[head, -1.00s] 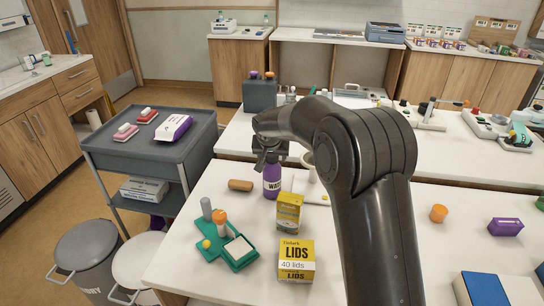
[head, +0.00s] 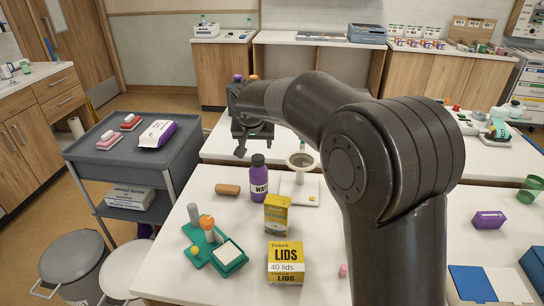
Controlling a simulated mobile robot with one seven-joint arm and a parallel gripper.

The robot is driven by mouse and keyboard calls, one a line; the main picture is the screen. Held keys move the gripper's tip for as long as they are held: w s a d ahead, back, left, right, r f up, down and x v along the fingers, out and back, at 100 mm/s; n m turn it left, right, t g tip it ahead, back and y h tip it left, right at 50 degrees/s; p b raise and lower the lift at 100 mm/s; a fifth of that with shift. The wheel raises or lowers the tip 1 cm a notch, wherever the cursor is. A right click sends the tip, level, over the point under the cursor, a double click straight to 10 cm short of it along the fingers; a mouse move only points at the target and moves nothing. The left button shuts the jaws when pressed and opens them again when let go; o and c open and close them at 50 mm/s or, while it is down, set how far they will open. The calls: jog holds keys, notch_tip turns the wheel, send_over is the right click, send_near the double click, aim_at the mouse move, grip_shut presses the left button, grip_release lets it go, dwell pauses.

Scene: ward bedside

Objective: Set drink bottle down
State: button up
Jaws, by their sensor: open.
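My dark arm covers the table's middle right.
A brown roll (head: 228,189) lies left of the bottle. A yellow box (head: 277,215), a larger lids box (head: 286,262) and a green tray (head: 202,255) with items stand in front. A grey cart (head: 135,160) is at left. Bare tabletop lies around the front left.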

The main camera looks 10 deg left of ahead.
jog(key=s+d+r, duration=0.4)
jog(key=s+d, duration=0.4)
jog(key=d, duration=0.2)
jog(key=s+d+r, duration=0.4)
jog(key=s+d, duration=0.3)
jog(key=d, duration=0.2)
jog(key=s+d+f, duration=0.2)
jog(key=s+d, duration=0.1)
jog(key=s, duration=0.4)
jog(key=s+d+f, duration=0.2)
jog(key=s+d, duration=0.2)
jog(key=s, duration=0.3)
jog(key=s+d+f+m, duration=0.1)
jog(key=s+d+f, duration=0.1)
jog(key=s, duration=0.5)
jog(key=shift+d+h, duration=0.3)
jog(key=shift+d, duration=0.45)
